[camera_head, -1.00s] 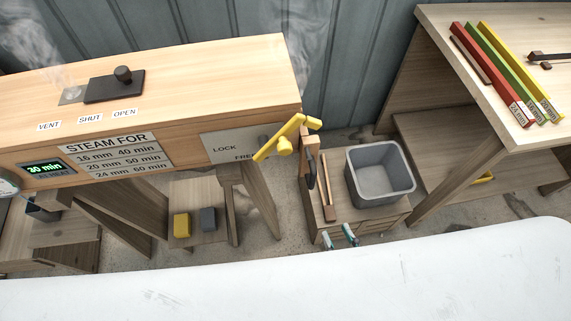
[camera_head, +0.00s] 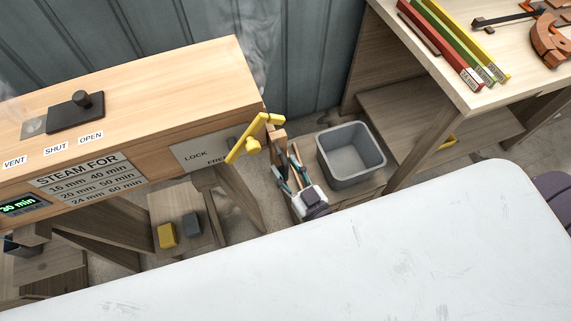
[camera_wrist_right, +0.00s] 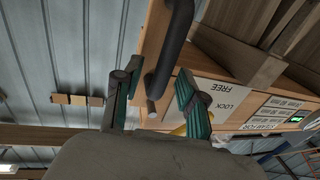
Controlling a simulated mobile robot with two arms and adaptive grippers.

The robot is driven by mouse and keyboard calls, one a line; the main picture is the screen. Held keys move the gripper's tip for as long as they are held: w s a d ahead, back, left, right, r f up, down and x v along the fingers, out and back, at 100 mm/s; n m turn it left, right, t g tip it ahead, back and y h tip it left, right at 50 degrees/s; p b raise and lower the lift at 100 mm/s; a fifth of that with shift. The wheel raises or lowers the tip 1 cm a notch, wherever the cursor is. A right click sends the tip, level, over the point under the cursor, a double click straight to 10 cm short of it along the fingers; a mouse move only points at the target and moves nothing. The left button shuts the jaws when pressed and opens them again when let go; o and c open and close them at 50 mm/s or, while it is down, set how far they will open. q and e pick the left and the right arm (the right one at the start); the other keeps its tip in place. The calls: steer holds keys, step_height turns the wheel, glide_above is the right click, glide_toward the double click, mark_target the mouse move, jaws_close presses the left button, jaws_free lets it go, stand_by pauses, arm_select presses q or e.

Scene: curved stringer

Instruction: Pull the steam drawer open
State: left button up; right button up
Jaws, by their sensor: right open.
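The steam box (camera_head: 140,95) is a long wooden case on the left in the head view. At its right end is the narrow wooden drawer front (camera_head: 278,141) with a dark handle (camera_head: 281,163). In the right wrist view the dark handle (camera_wrist_right: 175,45) runs down between the fingers, in front of the wooden panel (camera_wrist_right: 153,35). My right gripper (camera_head: 290,179) is open near the handle; it also shows in the right wrist view (camera_wrist_right: 157,88). I cannot tell whether a finger touches the handle. My left gripper is not in view.
A yellow lever (camera_head: 248,138) sits by the LOCK/FREE plate (camera_head: 198,154), close to the handle. A grey bin (camera_head: 350,155) stands on a low cabinet at the right. A workbench (camera_head: 445,75) with coloured strips is farther right. A white surface (camera_head: 400,250) fills the foreground.

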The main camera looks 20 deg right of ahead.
steer(key=shift+w, duration=0.3)
jaws_close()
stand_by(0.3)
steer(key=w+d+b, duration=0.1)
steer(key=d, duration=3.2)
